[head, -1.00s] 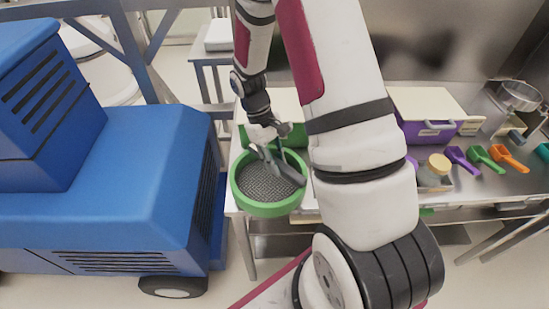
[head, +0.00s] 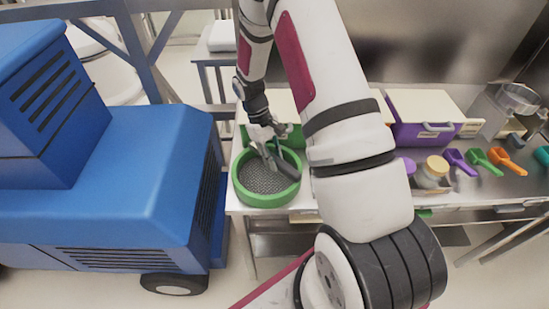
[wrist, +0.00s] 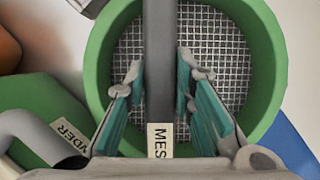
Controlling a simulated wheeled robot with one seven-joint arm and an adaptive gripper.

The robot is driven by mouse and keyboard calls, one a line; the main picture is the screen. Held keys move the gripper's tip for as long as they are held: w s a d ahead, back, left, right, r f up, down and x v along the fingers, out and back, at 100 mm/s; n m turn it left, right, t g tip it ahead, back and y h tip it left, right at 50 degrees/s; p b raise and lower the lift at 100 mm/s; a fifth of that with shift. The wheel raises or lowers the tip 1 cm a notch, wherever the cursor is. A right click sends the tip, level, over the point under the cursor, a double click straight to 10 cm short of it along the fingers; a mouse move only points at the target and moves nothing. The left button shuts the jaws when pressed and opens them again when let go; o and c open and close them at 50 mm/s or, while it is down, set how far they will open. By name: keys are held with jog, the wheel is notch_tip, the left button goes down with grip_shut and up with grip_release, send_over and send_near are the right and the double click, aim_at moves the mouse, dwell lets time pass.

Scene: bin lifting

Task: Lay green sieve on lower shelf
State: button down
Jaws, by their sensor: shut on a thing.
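The green sieve (head: 262,200) is a round green ring with grey mesh, over the left end of the counter in the head view. I cannot tell whether it touches the counter. My gripper (head: 271,160) is above it, pointing down. In the wrist view, the sieve's green rim (wrist: 96,70) surrounds my gripper (wrist: 160,72), whose fingers are shut on the dark bar across the sieve. A label on the bar reads "MES", partly hidden. The lower shelf (head: 283,243) is a grey metal surface under the counter, partly hidden by my arm.
A green bin (wrist: 38,105) is beside the sieve. A purple bin (head: 410,138), a jar (head: 432,172) and coloured scoops (head: 499,157) stand on the counter (head: 335,190) to the right. A large blue machine (head: 120,185) stands close on the left.

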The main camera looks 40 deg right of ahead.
jog(key=shift+f, duration=0.15)
jog(key=c, duration=1.4)
grip_release()
jog(key=shift+o, duration=0.2)
